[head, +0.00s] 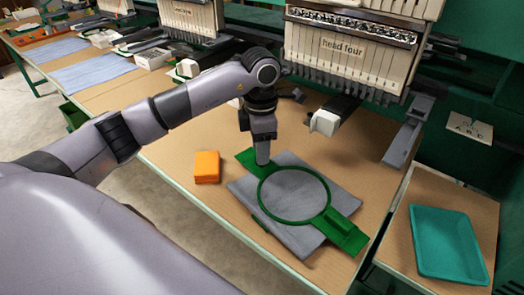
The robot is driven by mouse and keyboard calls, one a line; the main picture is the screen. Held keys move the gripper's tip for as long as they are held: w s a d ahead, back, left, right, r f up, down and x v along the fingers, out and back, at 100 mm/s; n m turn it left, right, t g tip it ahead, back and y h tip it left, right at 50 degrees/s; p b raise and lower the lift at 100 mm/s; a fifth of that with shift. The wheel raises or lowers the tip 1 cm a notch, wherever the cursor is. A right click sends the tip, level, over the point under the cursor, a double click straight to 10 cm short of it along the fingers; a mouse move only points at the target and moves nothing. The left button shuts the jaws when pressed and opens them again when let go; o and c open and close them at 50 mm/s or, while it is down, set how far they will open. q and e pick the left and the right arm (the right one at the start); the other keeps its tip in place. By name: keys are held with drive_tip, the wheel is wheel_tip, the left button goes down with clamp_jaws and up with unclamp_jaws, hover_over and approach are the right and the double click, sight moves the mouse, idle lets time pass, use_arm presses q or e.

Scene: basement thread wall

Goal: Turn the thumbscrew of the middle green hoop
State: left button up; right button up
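A green hoop (327,212) lies on a folded grey cloth (238,187) on the brown table, below the machine head marked "head four". It has a flat green arm at its upper left and another at its lower right. My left gripper (262,163) points straight down over the upper-left side of the hoop, where that arm meets the ring. Its fingertips are too small and hidden to show whether they are open or shut, or touch anything. I cannot make out a thumbscrew; the gripper covers that spot. My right gripper is not in view.
An orange block (207,167) lies left of the hoop. A teal tray (447,243) sits on a side table at the right. The machine head (345,55) and a white-tipped dark arm (325,122) overhang behind. Bare table (370,150) shows right of the cloth.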

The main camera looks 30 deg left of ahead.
use_arm(q)
drive_tip(key=shift+f, duration=1.05)
clamp_jaws()
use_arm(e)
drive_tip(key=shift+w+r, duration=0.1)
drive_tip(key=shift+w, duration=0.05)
